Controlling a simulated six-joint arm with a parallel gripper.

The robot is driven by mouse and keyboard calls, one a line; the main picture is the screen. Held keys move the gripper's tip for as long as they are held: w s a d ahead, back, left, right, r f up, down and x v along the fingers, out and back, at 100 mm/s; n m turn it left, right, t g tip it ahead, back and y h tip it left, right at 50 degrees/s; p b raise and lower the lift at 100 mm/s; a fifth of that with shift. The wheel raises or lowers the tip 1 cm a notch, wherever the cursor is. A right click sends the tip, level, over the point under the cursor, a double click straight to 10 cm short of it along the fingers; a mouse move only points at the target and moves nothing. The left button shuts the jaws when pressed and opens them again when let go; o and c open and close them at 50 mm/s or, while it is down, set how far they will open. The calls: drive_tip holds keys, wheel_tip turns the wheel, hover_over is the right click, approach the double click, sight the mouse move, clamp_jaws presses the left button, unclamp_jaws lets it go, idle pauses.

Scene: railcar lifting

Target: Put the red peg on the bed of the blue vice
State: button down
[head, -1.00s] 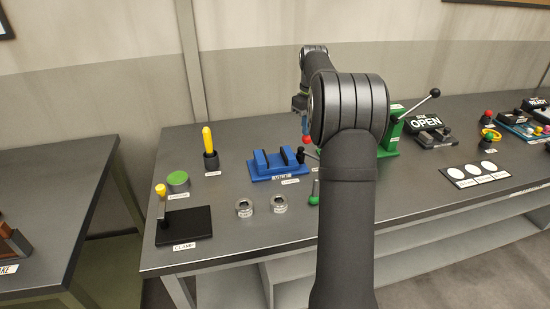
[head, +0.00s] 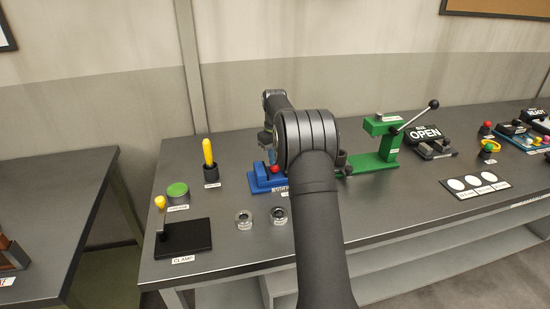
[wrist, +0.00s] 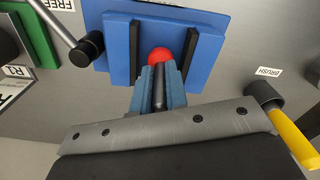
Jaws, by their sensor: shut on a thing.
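The blue vice (head: 256,181) stands on the bench, partly hidden behind my arm in the head view. In the wrist view the vice (wrist: 215,22) shows its two dark jaw plates with an open gap between them. The red peg (wrist: 160,56) has a round red end showing at my fingertips. It lies over the gap between the jaw plates. The peg also shows in the head view (head: 275,169) against the vice. My gripper (wrist: 160,70) is shut on the peg. I cannot tell whether the peg touches the bed.
The vice's handle with a black knob (wrist: 87,47) sticks out at its side. A yellow-handled brush (head: 209,155) stands left of the vice, and a green press (head: 375,160) stands to the right. Two metal rings (head: 244,219) lie in front. Bare bench surrounds them.

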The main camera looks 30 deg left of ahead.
drive_tip(key=shift+f, duration=0.25)
drive_tip(key=c, duration=1.4)
unclamp_jaws()
drive_tip(key=shift+c, duration=0.2)
wheel_tip(320, 180, up, 12)
drive_tip(key=shift+r, duration=0.15)
wheel_tip(320, 180, down, 12)
drive_tip(key=shift+f, duration=0.1)
drive_tip(key=shift+r, duration=2)
